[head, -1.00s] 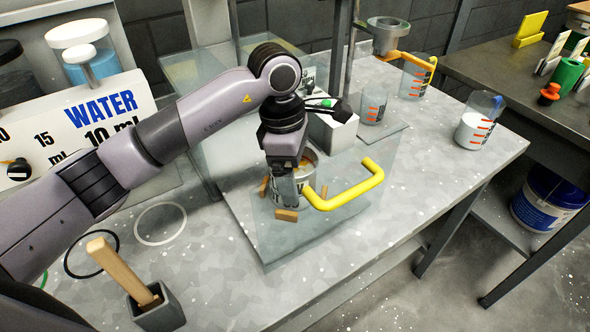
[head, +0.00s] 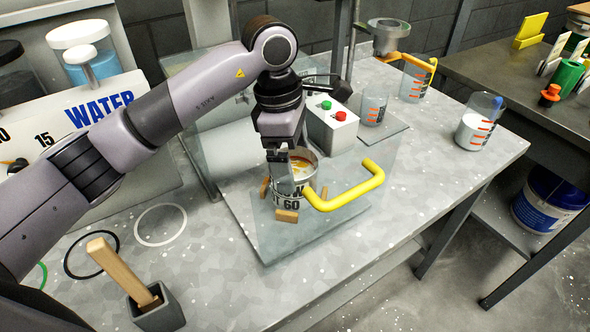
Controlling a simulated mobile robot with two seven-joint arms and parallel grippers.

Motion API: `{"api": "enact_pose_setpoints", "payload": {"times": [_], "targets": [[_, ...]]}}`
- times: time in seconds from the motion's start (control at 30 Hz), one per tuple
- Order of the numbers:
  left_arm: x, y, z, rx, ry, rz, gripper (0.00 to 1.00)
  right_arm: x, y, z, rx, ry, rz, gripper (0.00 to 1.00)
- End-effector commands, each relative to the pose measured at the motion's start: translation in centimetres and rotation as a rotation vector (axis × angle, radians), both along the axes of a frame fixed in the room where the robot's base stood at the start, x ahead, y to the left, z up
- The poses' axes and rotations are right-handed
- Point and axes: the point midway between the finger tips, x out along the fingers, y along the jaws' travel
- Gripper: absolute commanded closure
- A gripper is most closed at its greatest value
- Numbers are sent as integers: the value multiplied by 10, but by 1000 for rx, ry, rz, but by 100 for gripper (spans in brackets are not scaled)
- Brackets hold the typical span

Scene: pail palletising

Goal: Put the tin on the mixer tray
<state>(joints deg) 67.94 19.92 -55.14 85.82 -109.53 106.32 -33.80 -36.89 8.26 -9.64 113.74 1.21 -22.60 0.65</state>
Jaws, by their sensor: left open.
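The tin (head: 309,182) is an open metal can with dark lettering and some yellow-orange contents. It stands upright on the mixer tray (head: 250,212), among small wooden blocks (head: 286,216), seen through a clear panel with a yellow handle (head: 352,192). My left gripper (head: 289,188) is open and points down at the tin's left rim, overlapping it in the view. Whether a finger touches the tin cannot be told. The gripper hides part of the tin's left side. My right gripper is out of view.
A control box (head: 332,128) with green and red buttons stands behind the tin. Measuring beakers (head: 479,125) stand at the right. A wooden-handled tool in a grey holder (head: 158,308) and rings (head: 160,224) lie front left.

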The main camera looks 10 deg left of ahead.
Motion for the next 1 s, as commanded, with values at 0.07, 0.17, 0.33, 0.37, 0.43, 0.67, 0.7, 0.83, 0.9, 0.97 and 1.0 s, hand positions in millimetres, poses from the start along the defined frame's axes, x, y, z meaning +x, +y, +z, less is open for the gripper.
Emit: {"api": "enact_pose_setpoints", "payload": {"times": [0.07, 0.17, 0.33, 0.37, 0.43, 0.67, 0.7, 0.83, 0.9, 0.97, 1.0], "targets": [[1, 3, 20, 1, -6, 1, 0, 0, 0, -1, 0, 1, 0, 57], [1, 6, 42, 0, -5, 1, 0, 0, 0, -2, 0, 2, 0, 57], [0, 10, 68, 0, -3, 1, 0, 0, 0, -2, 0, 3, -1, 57], [0, 11, 72, 0, -2, 1, 0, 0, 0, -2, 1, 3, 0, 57], [0, 12, 77, 0, -1, 1, 0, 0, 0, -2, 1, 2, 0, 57], [0, 13, 82, 0, 1, 1, 0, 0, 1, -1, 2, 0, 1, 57], [0, 13, 82, 0, 1, 1, 0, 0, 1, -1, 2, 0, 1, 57], [0, 13, 82, 0, 1, 1, 0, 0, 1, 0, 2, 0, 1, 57], [0, 13, 86, 0, 1, 1, 0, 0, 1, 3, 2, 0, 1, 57], [0, 13, 93, 0, 0, 1, 0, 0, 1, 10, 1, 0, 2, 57], [0, 12, 99, 0, 0, 1, 0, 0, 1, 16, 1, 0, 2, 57]]}}
